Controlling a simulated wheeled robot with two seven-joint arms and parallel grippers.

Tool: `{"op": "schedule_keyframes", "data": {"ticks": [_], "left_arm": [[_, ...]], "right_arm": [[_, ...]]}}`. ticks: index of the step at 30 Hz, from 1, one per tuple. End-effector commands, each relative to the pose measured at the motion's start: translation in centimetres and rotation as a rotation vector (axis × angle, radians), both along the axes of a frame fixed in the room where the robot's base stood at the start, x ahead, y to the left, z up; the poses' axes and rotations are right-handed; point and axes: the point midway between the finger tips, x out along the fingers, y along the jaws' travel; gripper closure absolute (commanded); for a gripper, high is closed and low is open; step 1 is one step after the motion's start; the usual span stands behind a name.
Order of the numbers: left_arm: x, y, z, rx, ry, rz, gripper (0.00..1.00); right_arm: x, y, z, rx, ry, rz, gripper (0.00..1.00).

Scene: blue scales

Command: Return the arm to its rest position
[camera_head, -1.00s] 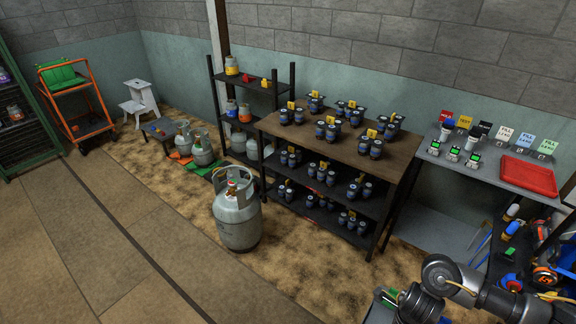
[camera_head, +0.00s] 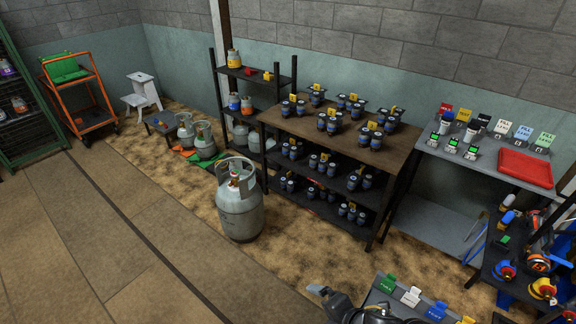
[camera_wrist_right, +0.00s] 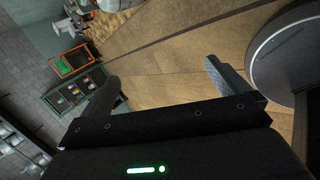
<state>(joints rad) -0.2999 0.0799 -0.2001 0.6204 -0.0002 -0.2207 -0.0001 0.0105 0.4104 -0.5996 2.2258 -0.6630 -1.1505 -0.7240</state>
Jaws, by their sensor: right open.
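My right arm shows at the bottom edge of the head view, with part of its gripper (camera_head: 335,300) poking up in front of a grey surface with colored tags. Most of the arm is cut off by the frame edge. In the right wrist view my right gripper (camera_wrist_right: 167,84) has its two fingers wide apart with nothing between them. Bare floor shows beyond the fingers. My left gripper is not in view.
A grey gas cylinder (camera_head: 240,208) stands on the floor. Behind it is a brown-topped shelf (camera_head: 345,150) with dark blue canisters. A grey table with a red tray (camera_head: 525,168) is at right. Colored tags (camera_head: 411,296) stand close to my arm. The left floor is clear.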

Motion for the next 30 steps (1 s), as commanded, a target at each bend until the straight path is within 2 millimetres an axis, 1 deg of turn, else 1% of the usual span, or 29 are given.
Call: {"op": "schedule_keyframes", "data": {"ticks": [1, 3, 6, 8, 9, 12, 14, 18, 19, 21, 26, 29, 30], "left_arm": [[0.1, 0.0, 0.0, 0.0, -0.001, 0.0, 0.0], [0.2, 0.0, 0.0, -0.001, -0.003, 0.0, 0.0], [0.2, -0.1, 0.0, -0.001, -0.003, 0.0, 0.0], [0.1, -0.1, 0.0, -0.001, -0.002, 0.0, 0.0], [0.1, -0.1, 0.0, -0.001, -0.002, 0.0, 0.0], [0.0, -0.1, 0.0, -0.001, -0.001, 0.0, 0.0], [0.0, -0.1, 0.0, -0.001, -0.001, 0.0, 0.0], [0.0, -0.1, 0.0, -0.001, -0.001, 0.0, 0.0], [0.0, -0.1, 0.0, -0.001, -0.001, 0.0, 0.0], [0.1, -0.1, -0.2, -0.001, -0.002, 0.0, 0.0], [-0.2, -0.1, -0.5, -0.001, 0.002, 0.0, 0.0], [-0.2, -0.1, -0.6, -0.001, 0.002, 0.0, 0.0], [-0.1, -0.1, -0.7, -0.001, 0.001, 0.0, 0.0]], "right_arm": [[-0.8, -0.9, 0.2, 0.105, 0.084, -0.214, 0.0], [-1.6, -3.1, 0.3, 0.221, 0.189, -0.497, 0.0], [-3.3, -6.1, 0.0, 0.345, 0.311, -0.831, 0.0], [-4.6, -7.8, -0.4, 0.402, 0.373, -1.001, 0.0], [-5.5, -8.8, -0.6, 0.436, 0.411, -1.11, 0.0], [-7.9, -11.2, -1.2, 0.507, 0.493, -1.359, 0.0], [-9.4, -12.5, -1.4, 0.542, 0.534, -1.494, 0.0], [-13.0, -15.1, -1.9, 0.605, 0.61, -1.783, 0.0], [-13.9, -15.6, -2.0, 0.616, 0.625, -1.843, 0.0], [-13.1, -15.4, -4.2, 0.607, 0.628, -1.841, 0.0], [-12.2, -15.2, -8.9, 0.588, 0.637, -1.84, 0.0], [-11.9, -15.2, -12.2, 0.575, 0.645, -1.841, 0.0], [-11.9, -15.1, -13.6, 0.569, 0.649, -1.842, 0.0]]}}
